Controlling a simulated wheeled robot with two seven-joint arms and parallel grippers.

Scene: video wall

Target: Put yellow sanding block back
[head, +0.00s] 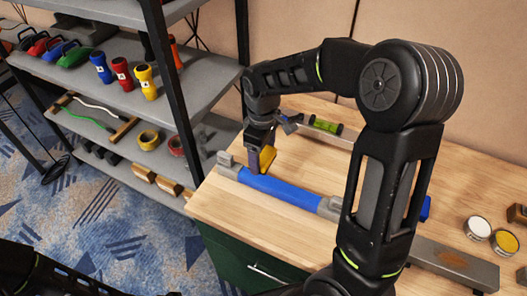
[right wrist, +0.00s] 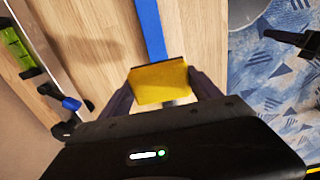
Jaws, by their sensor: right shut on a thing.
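The yellow sanding block (head: 267,158) is between the fingers of my right gripper (head: 260,150), above the left part of the wooden workbench (head: 222,205). In the right wrist view the yellow block (right wrist: 158,84) shows its broad face, with one dark finger of my right gripper (right wrist: 160,95) on each side. The gripper is shut on it. The block appears to be held above the blue bar clamp (head: 275,187); the exact gap is hard to tell. Part of my left arm shows at the bottom left, but its gripper is not in view.
A grey shelf rack (head: 110,92) stands left of the bench. A level with a green vial (head: 326,126) lies behind the clamp. Tins (head: 478,228) stand at right.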

